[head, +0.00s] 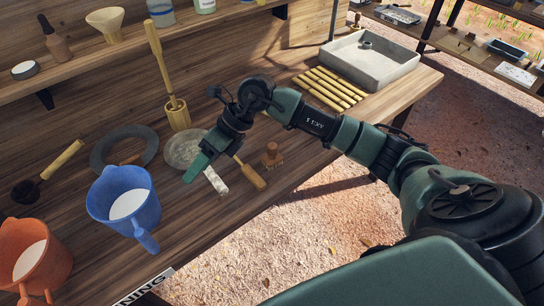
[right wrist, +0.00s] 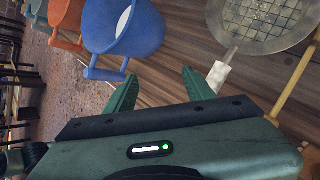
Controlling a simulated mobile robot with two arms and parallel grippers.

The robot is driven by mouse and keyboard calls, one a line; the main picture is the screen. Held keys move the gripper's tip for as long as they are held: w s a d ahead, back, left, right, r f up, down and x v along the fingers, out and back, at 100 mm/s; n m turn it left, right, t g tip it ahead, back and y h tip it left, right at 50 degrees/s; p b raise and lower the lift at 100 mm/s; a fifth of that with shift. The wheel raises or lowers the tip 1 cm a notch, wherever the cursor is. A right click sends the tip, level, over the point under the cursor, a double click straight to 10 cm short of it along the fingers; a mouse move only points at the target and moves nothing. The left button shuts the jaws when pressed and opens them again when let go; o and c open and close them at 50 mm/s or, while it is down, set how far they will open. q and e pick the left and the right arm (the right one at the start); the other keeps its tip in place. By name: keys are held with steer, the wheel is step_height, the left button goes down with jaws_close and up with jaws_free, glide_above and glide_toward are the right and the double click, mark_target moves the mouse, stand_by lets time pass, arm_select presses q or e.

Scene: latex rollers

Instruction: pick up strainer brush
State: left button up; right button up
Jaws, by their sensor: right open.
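A brush (head: 45,172) with a wooden handle and dark round head lies at the far left of the bench. A small wooden knobbed piece (head: 272,156) stands at the bench's front edge, and a wooden handle (head: 252,177) lies beside it, its far end hidden by my arm. I cannot tell which is the strainer brush. A round mesh strainer (head: 180,153) with a white-wrapped handle (head: 216,181) lies under my right gripper (head: 197,166). In the right wrist view, this gripper (right wrist: 158,80) is open and empty, with the strainer (right wrist: 265,22) ahead to the right. My left gripper is out of view.
A blue jug (head: 125,205) and an orange jug (head: 35,255) stand left of my right gripper. Yellow sticks (head: 330,88) and a grey tray (head: 370,65) lie at the right end.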

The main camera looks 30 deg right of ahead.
mark_target(271, 145)
steer(key=d+h, duration=0.2)
steer(key=d, duration=0.2)
steer(key=w+d+h, duration=0.1)
steer(key=d+h, duration=0.1)
steer(key=d, duration=0.3)
steer(key=d+f+h, duration=0.1)
steer(key=d, duration=0.3)
steer(key=shift+w+d+f+m+g+h, duration=0.1)
steer(key=shift+w+d+m+g+h, duration=0.1)
steer(key=shift+d+m+g+h, duration=0.15)
steer(key=d+h, duration=0.1)
steer(key=d, duration=0.1)
steer(key=d+h, duration=0.1)
steer(key=d, duration=0.1)
steer(key=d+r+g+h, duration=0.1)
steer(key=d, duration=0.2)
steer(key=shift+s+d+m, duration=0.1)
steer(key=shift+s+m, duration=0.25)
steer(key=shift+s, duration=0.05)
step_height(271, 145, down, 6)
steer(key=shift+s+f+p, duration=0.15)
steer(key=shift+f+p, duration=0.05)
steer(key=shift+p, duration=0.9)
steer(key=shift+f, duration=0.55)
jaws_close()
